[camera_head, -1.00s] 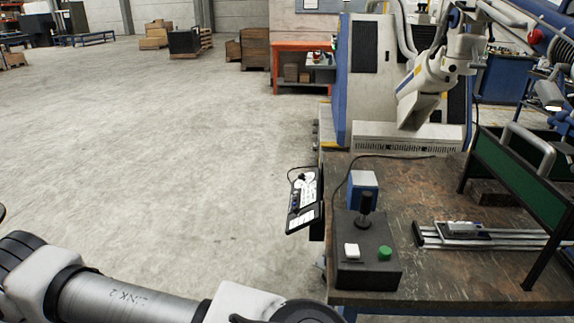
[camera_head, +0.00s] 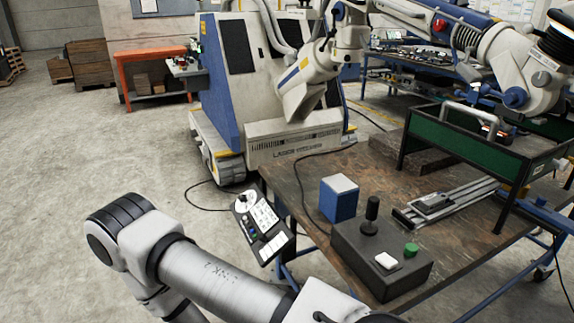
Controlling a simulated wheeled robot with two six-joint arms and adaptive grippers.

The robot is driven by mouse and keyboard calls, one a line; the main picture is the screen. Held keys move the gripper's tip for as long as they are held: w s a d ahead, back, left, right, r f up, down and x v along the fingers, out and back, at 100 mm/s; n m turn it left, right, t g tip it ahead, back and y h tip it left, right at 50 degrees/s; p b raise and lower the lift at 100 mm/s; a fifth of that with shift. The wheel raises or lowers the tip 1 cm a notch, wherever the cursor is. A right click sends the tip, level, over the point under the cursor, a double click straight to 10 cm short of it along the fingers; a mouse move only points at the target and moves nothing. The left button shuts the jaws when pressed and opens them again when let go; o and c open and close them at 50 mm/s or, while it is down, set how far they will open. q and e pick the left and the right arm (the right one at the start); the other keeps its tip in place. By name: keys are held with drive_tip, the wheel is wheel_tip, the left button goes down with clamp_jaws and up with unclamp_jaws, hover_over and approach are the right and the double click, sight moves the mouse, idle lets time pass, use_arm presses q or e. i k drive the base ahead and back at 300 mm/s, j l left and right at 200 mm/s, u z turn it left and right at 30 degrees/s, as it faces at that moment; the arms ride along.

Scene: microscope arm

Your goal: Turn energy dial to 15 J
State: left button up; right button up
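A dark control panel (camera_head: 263,226) with white label areas hangs at the left edge of the workbench, tilted. A round white dial (camera_head: 243,202) sits near its upper left corner. The dial's setting is too small to read. My own arm crosses the lower left of the view, in front of and below the panel. Neither of my grippers shows in the view.
A black joystick box (camera_head: 382,257) with a green button and a white switch stands on the workbench (camera_head: 290,172). A blue box (camera_head: 339,198) stands behind it. A large white and blue machine (camera_head: 262,95) stands beyond. Open concrete floor (camera_head: 90,150) lies to the left.

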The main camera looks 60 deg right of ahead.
sight(242, 197)
drive_tip(key=i+l+z, duration=0.1)
drive_tip(key=i+z, duration=0.2)
drive_tip(key=i, duration=1)
drive_tip(key=i+z, duration=0.1)
drive_tip(key=z, duration=0.35)
drive_tip(key=i+z, duration=0.1)
drive_tip(key=z, duration=0.35)
drive_tip(key=j+z, duration=0.1)
drive_tip(key=z, duration=0.3)
drive_tip(key=i+j+z, duration=0.1)
drive_tip(key=z, duration=0.35)
drive_tip(key=j+z, duration=0.1)
drive_tip(key=z, duration=0.35)
drive_tip(key=i+j+z, duration=0.1)
drive_tip(key=z, duration=0.35)
drive_tip(key=i+l+z, duration=0.1)
drive_tip(key=z, duration=0.2)
drive_tip(key=i+l+z, duration=0.1)
drive_tip(key=z, duration=0.15)
